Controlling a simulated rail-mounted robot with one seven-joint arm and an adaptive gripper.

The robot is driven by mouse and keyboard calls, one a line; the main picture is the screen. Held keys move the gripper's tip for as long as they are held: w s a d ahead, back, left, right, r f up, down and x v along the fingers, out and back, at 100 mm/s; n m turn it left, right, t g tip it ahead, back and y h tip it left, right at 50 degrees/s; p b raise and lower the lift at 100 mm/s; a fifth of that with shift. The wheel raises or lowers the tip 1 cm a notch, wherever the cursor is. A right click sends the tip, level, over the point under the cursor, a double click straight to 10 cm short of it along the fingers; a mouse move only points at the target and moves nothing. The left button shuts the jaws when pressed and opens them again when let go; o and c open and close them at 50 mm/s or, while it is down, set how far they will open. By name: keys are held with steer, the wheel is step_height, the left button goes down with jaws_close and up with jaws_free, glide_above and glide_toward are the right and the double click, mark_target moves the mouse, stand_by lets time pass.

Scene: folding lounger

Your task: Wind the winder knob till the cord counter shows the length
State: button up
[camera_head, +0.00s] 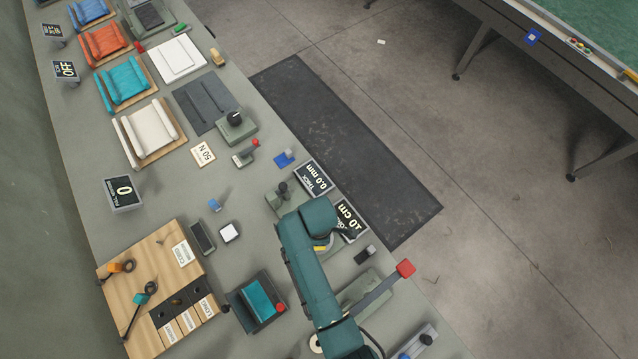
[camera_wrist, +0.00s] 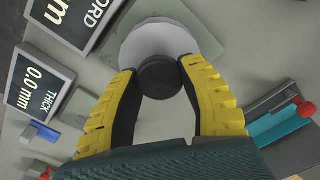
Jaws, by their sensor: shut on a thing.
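The winder knob (camera_wrist: 159,76) is a black round knob on a pale grey disc, over a green plate, in the wrist view. My gripper (camera_wrist: 158,70) has its yellow fingers shut on the knob, one on each side. In the head view my teal arm hides the knob, and only a bit of my yellow gripper (camera_head: 322,246) shows. In the wrist view the cord counter (camera_wrist: 74,17) is cut off at the top left.
A thickness display (camera_head: 313,178) reads 0.0 mm next to the cord counter. A red-ended lever (camera_head: 405,268) stands right of my arm. A teal pad in a dark tray (camera_head: 239,302) lies left of it. A wooden board (camera_head: 145,262) with cords and labels is at the left.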

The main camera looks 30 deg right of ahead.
steer(key=m+p, duration=0.2)
steer(key=m, duration=0.2)
steer(key=shift+m, duration=0.3)
steer(key=m+p, duration=0.2)
steer(key=m, duration=0.3)
steer(key=shift+s, duration=0.1)
steer(key=m+p, duration=0.1)
steer(key=m, duration=0.3)
steer(key=shift+f+m, duration=0.1)
steer(key=shift+m, duration=0.3)
steer(key=shift+f+m+p, duration=0.1)
steer(key=shift+m+p, duration=0.4)
steer(key=shift+m, duration=2.1)
steer(key=o, duration=1.2)
